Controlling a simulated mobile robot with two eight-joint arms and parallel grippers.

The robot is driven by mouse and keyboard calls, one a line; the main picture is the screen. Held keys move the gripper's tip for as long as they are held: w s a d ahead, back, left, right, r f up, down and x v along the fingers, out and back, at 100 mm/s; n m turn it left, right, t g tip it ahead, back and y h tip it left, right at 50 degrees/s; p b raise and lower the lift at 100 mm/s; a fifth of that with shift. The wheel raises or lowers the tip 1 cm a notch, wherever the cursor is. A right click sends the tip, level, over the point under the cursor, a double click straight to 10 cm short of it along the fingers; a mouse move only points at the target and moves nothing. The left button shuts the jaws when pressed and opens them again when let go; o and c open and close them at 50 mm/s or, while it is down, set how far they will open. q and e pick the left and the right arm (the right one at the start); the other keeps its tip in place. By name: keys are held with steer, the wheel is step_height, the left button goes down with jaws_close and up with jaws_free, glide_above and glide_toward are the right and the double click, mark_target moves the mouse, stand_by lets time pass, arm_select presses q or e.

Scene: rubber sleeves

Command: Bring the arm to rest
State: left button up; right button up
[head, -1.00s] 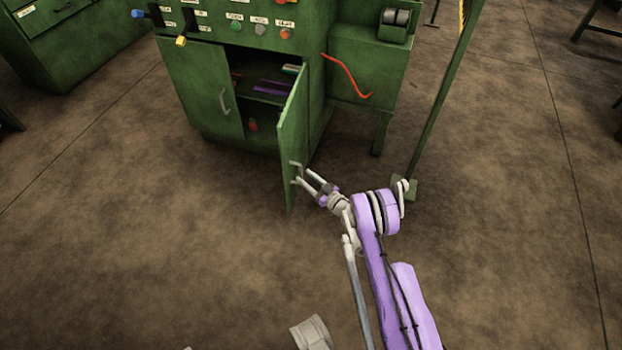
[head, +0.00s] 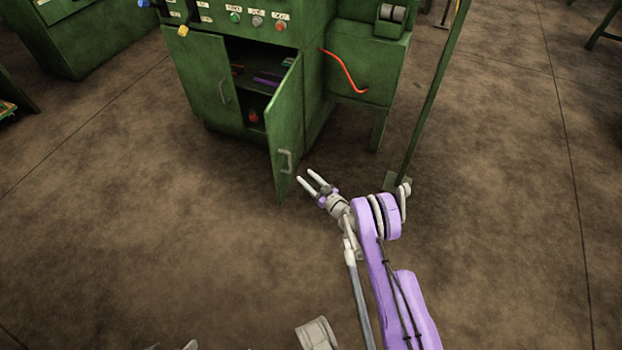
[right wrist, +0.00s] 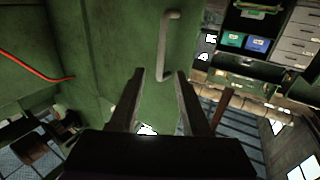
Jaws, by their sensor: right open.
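My right gripper (head: 306,177) is open and empty in the head view, just right of the open cabinet door (head: 286,130). Its two pale fingers point up and left toward the door's handle (head: 287,161), with a small gap between them. In the right wrist view the two dark fingers (right wrist: 160,75) are spread apart with nothing between them. The grey door handle (right wrist: 164,48) shows beyond the fingertips. My left gripper cannot be made out in the head view; only grey parts of mine show at the bottom edge.
The green cabinet (head: 198,80) stands with its right door swung out and shelves showing inside. A red bent bar (head: 345,69) is on the side unit. A thin green post (head: 430,105) rises behind my right arm. The floor in front is clear.

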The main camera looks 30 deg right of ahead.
arm_select(q)
steer(key=shift+s, duration=0.1)
stand_by(0.5)
